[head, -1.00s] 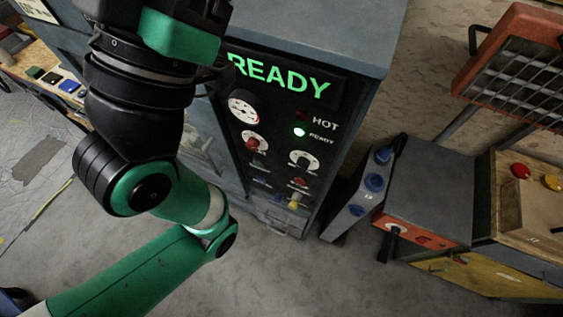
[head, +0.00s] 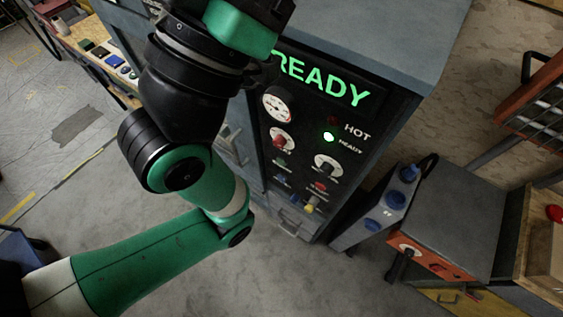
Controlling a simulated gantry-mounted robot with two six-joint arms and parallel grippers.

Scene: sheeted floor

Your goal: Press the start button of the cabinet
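The grey cabinet (head: 415,45) stands in the middle of the head view. Its black front panel has a lit green READY display (head: 322,82), a dial (head: 278,104), a red knob (head: 282,139) and a black knob (head: 328,166). A small green button (head: 281,161) sits below the red knob, and a small red button (head: 320,186) below the black knob. Labels beside these are too small to read. My green and black left arm rises in front of the cabinet's left part and hides some of it. Neither gripper is in view.
A grey box with blue knobs (head: 372,225) and an orange-fronted unit (head: 440,262) stand close at the cabinet's right. A wooden box with a red button (head: 555,213) is at the far right. A bench with small items (head: 97,52) is at the upper left.

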